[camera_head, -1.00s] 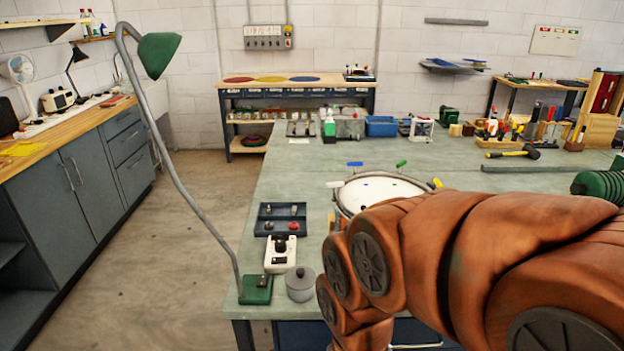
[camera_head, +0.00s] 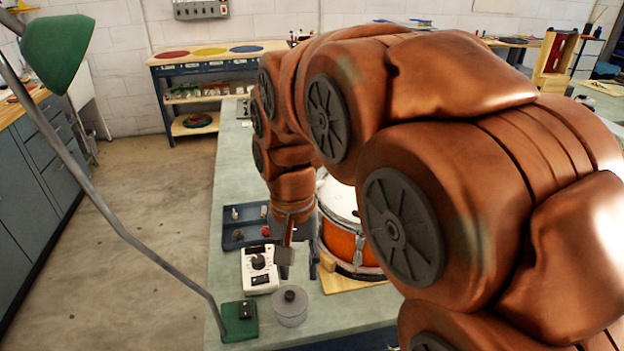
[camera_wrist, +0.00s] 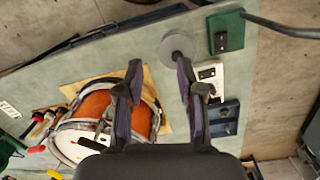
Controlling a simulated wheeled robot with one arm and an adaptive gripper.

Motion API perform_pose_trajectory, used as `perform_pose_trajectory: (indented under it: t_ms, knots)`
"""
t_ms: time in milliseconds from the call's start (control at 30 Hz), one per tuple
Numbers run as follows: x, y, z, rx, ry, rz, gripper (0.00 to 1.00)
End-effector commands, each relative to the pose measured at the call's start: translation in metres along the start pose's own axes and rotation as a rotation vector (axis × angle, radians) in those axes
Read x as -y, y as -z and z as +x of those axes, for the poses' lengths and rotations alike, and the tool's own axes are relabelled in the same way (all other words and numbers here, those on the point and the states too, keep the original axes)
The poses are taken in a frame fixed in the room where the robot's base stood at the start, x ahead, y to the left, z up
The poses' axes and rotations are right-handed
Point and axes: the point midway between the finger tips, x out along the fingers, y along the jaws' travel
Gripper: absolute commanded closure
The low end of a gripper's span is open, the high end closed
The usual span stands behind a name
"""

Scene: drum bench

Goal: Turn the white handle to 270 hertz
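The drum has an orange shell and a pale head. It stands right of my gripper in the head view (camera_head: 343,243) and left of it in the wrist view (camera_wrist: 95,106). In the head view my arm covers much of the drum. My gripper (camera_head: 299,262) is open and empty, pointing down beside the drum; its two fingers stand apart in the wrist view (camera_wrist: 157,70). A white box with a black knob (camera_head: 259,265) lies left of it. No hertz reading is legible.
A grey lidded pot (camera_head: 290,308), a green lamp base (camera_head: 239,320) and a dark blue tray (camera_head: 236,236) are close to my gripper. The lamp's stem rises at the left. A red handle (camera_wrist: 35,149) and a yellow one (camera_wrist: 55,174) show in the wrist view.

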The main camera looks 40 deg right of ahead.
Motion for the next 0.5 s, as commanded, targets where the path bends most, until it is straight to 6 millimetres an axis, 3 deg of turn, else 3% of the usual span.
perform_pose_trajectory:
  t_ms: [33,200,500]
  knots:
    - [0.002,0.020,-0.011,-0.003,0.004,0.086,0.62]
    - [0.005,0.079,-0.041,-0.023,0.025,0.373,0.62]
    - [-0.007,0.179,-0.078,-0.043,0.063,0.845,0.62]
